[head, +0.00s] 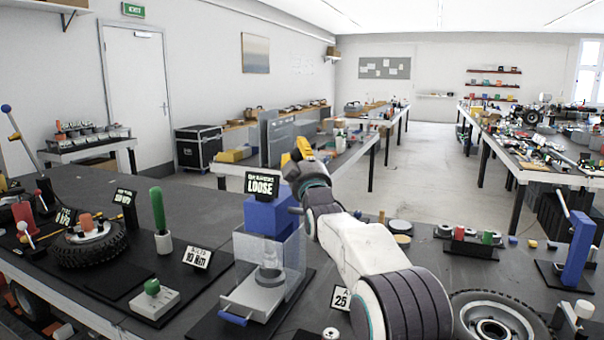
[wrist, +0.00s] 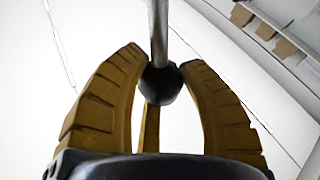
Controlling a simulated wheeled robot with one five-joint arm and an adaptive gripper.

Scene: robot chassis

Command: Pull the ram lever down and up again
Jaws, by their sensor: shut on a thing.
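The press (head: 270,220) stands on the near bench, with a blue head, clear guard panels and a sign reading LOOSE (head: 262,186) on top. A small metal cup-like part sits on its pale base behind the guard. My gripper (head: 300,150) is raised above and just right of the press. In the wrist view, my yellow fingers (wrist: 160,72) are closed around the dark round knob of the ram lever (wrist: 157,30), whose thin metal rod runs up out of the picture. In the head view my gripper and arm hide most of the lever.
A blue-handled tray (head: 235,317) sticks out at the press's front left. Left of it stand a green-handled tool (head: 158,215), a 10 Nm sign (head: 197,257) and a tyre (head: 90,245). Another wheel (head: 495,318) lies right of my arm. The air above the bench is mostly free.

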